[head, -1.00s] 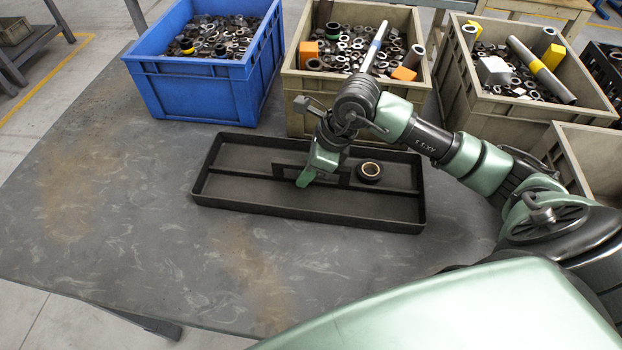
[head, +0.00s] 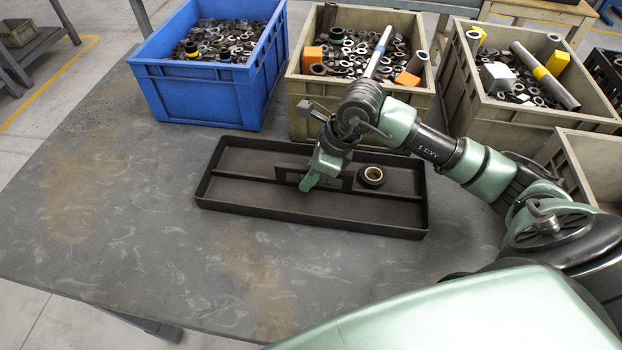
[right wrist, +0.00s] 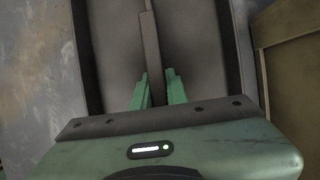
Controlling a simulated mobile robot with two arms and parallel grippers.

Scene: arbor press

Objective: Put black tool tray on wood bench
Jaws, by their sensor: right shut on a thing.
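The black tool tray (head: 250,193) lies flat on the dark grey table in the head view, in front of the bins. It has a raised middle divider with a handle, and a black ring with a brass-coloured inside (head: 373,175) sits in it, right of my gripper. My right gripper (head: 311,182) reaches down into the tray and is shut on the handle. In the right wrist view its fingers (right wrist: 158,88) are on either side of the divider (right wrist: 151,45). A wooden bench (head: 540,10) shows partly at the top right. My left gripper is not in view.
A blue bin (head: 195,98) and two beige bins (head: 355,119) (head: 520,125) full of metal parts stand close behind the tray. Another beige bin (head: 580,165) is at the right. The grey table (head: 130,220) is clear to the left and front.

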